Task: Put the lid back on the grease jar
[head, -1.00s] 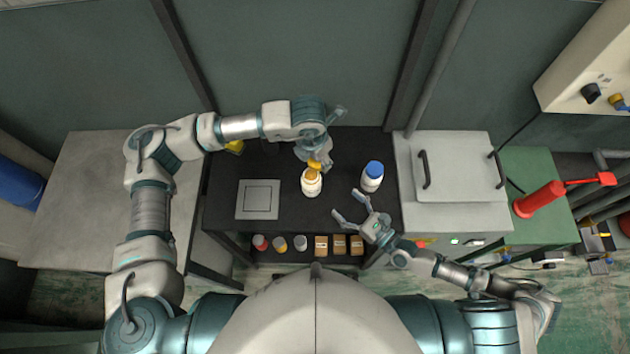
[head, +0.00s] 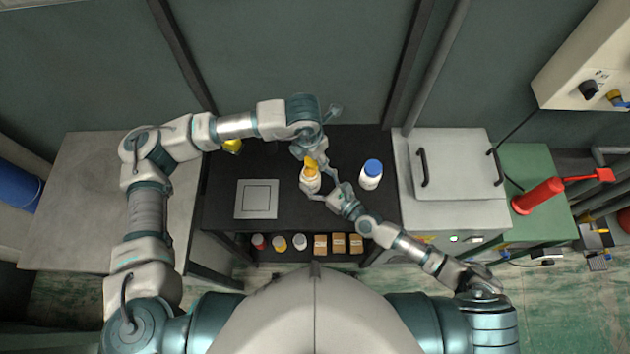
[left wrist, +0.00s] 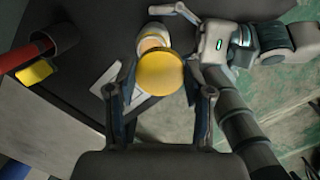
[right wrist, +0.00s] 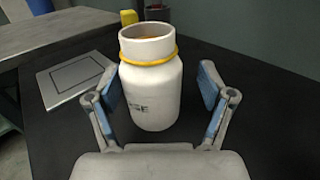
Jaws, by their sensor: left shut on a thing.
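The white grease jar (head: 310,183) stands upright on the black table. In the right wrist view the jar (right wrist: 152,95) has an open mouth, with orange-brown grease inside and a yellow ring around its neck. My left gripper (left wrist: 160,84) is shut on the round yellow lid (left wrist: 160,73), which also shows in the head view (head: 310,166). It holds the lid over the jar; the left wrist view shows the jar partly hidden behind it. My right gripper (right wrist: 158,95) is open, with one finger on each side of the jar body and gaps visible.
A white bottle with a blue cap (head: 371,175) stands right of the jar. A grey square plate (head: 257,199) lies to the left. Several small jars and boxes (head: 320,244) sit on a lower shelf in front. A yellow object (head: 232,146) is at the back left.

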